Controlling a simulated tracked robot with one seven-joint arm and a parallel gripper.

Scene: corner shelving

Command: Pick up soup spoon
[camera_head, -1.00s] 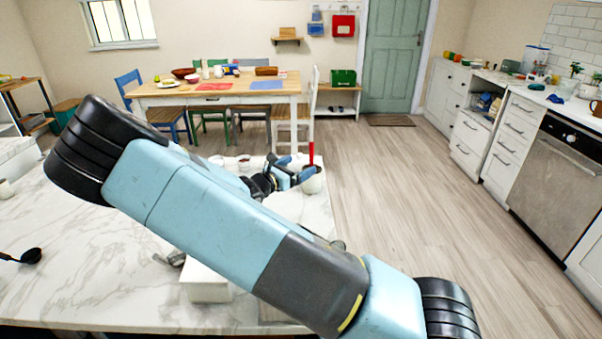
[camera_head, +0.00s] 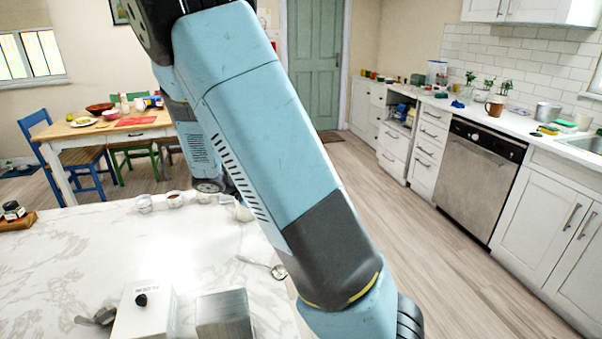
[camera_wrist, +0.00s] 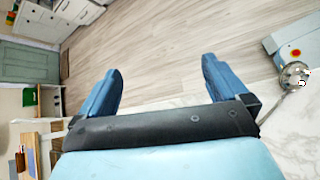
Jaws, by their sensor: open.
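A metal spoon with a round bowl and a thin handle, likely the soup spoon (camera_head: 278,271), lies on the white marble counter, just left of my arm in the head view. It also shows at the right edge of the wrist view (camera_wrist: 293,76), outside my right finger. My gripper (camera_wrist: 160,66) is open, with nothing between its fingers; wooden floor lies behind them. In the head view my gripper is hidden behind my arm.
A white box (camera_head: 145,312) and a grey metal block (camera_head: 224,315) stand on the counter's near part, beside a dark utensil (camera_head: 98,317). Small cups (camera_head: 174,199) line the far edge. The counter's (camera_head: 75,250) middle left is clear. Floor lies right of it.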

